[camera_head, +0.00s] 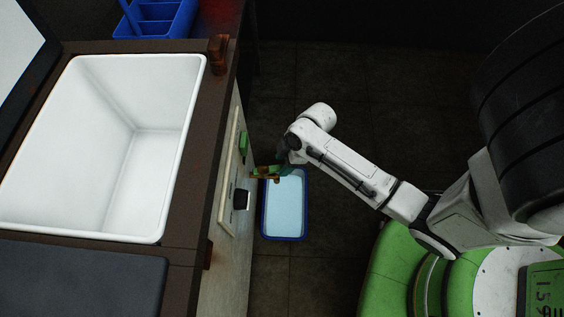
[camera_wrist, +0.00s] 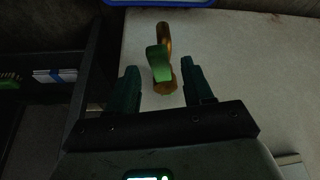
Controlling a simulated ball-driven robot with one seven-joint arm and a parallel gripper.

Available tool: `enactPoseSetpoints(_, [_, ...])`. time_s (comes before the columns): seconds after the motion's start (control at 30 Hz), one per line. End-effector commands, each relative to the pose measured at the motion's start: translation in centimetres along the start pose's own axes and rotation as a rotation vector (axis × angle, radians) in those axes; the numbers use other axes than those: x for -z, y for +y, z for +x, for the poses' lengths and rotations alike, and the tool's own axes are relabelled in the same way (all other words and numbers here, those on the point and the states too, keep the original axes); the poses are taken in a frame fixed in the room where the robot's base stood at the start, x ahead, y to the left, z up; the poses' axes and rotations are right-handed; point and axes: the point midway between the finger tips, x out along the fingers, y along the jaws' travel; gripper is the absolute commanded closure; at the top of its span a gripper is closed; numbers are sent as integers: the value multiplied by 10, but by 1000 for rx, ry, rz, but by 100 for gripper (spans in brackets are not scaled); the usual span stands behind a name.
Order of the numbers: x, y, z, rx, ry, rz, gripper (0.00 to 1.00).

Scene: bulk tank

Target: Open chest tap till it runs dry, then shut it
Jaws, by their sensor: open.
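The chest (camera_head: 190,135) is at the left of the head view, its lid side open over a white inner tub (camera_head: 120,135); no water is discernible in it. The brass tap (camera_head: 277,180) juts from the chest's side over a blue tray. In the wrist view the tap (camera_wrist: 168,88) shows a green lever (camera_wrist: 159,64) and a brass spout. My gripper (camera_head: 280,165) is at the tap. In the wrist view my gripper (camera_wrist: 163,82) is open, one dark green finger on each side of the tap; contact cannot be told. No stream is visible.
The blue tray (camera_head: 264,222) stands on the floor against the chest, with pale blue liquid in it. A blue caddy (camera_head: 155,22) sits behind the tub. A black knob (camera_head: 241,198) and a green fitting (camera_head: 243,145) are on the chest's side. Dark floor around the tray is clear.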

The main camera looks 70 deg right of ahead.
Motion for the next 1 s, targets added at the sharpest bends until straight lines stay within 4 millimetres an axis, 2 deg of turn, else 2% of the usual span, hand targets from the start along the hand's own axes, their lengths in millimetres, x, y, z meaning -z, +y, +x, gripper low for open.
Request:
enactPoseSetpoints(0.13, [0,0,12,-1,0,0,49])
enactPoseSetpoints(0.47, [0,0,13,-1,0,0,49])
enactPoseSetpoints(1.0, [0,0,13,0,0,0,100])
